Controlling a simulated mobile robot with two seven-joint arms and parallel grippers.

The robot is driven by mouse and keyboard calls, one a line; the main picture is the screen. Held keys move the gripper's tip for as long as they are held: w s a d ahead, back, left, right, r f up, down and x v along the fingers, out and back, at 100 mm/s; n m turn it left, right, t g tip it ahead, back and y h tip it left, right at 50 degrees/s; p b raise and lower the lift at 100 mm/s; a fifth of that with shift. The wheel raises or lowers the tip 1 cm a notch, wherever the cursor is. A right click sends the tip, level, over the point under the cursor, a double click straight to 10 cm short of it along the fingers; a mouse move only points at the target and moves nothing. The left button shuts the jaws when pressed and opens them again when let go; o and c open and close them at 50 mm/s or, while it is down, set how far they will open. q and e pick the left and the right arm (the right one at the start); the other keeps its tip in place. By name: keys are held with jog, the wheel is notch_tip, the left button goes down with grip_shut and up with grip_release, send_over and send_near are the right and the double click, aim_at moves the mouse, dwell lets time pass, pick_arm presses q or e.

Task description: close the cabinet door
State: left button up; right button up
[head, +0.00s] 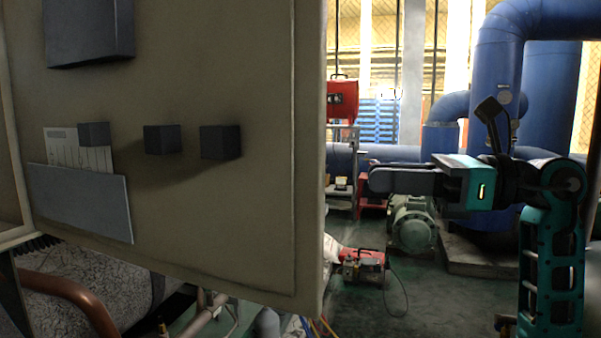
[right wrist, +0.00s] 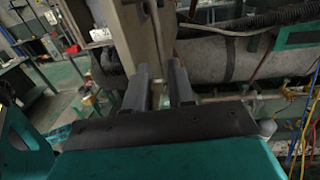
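The cabinet door (head: 230,70) is a large beige panel filling the left of the head view. It stands open, showing a face with a paper pocket and several dark blocks. My right gripper (head: 378,180) is to the right of the door's free edge, fingers pointing left toward it, with a visible gap in the picture. In the right wrist view my right gripper (right wrist: 158,72) has its two dark fingers apart with nothing held between them. A beige upright panel (right wrist: 143,40), probably the door seen edge-on, shows beyond the fingers. My left gripper is not in view.
Behind are large blue pipes (head: 495,85), a green motor (head: 412,225) and a red machine (head: 362,262) on the floor. Pipes and coloured hoses (head: 318,326) lie below the door. A grey wrapped pipe (right wrist: 225,58) runs across the right wrist view.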

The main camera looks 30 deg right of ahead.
aim_at(300, 174)
jog(key=p+x, duration=0.1)
jog(key=x, duration=1)
jog(key=shift+w+a, duration=0.15)
jog(key=shift+a, duration=0.15)
grip_shut()
